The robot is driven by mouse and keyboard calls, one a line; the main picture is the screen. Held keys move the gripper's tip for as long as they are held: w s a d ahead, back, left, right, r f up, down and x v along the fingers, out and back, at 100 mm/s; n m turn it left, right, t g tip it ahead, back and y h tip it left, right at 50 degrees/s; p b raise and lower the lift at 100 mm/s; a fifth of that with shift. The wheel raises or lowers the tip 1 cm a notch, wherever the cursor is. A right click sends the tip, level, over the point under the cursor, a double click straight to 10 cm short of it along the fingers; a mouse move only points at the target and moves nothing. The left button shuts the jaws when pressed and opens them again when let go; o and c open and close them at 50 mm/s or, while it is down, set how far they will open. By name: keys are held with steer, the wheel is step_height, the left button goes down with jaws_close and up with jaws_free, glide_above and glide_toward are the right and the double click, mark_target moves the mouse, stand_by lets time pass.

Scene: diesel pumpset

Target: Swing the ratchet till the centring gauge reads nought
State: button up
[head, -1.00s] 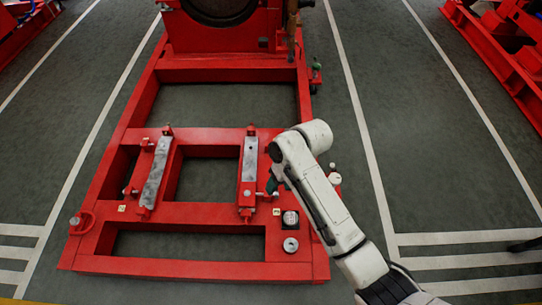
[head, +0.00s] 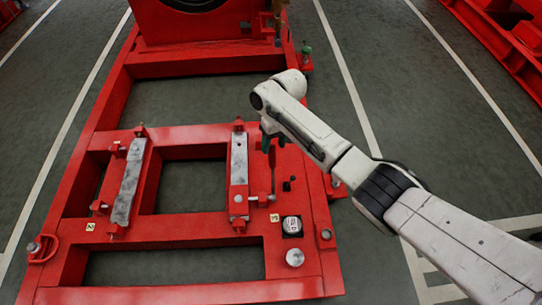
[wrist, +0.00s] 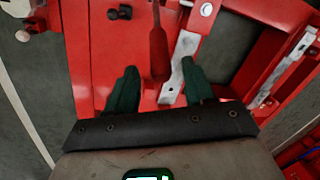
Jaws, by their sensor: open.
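The ratchet (head: 273,182) stands by the right grey-topped bar (head: 239,165) on the red frame, its dark red handle pointing away from me. In the wrist view the handle (wrist: 158,48) lies between my dark green fingers, with a gap on each side. My gripper (head: 272,143) is open over the handle's end and holds nothing; it also shows in the wrist view (wrist: 160,72). A white-faced dial (head: 292,225) sits in a dark mount on the frame, with a silver round piece (head: 295,257) nearer me. I cannot tell which is the centring gauge, and no reading is legible.
A small black knob (head: 288,184) stands right of the ratchet. A large red machine (head: 195,22) stands at the far end. Floor right of the frame is clear; another red frame (head: 500,40) is at top right.

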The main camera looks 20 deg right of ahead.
mark_target(271, 154)
steer(key=f+b, duration=0.1)
steer(key=f, duration=0.1)
steer(key=a+f+b, duration=0.1)
steer(key=f, duration=0.2)
steer(key=shift+s+f, duration=0.1)
steer(key=shift+f, duration=0.05)
steer(key=shift+c, duration=0.3)
jaws_close()
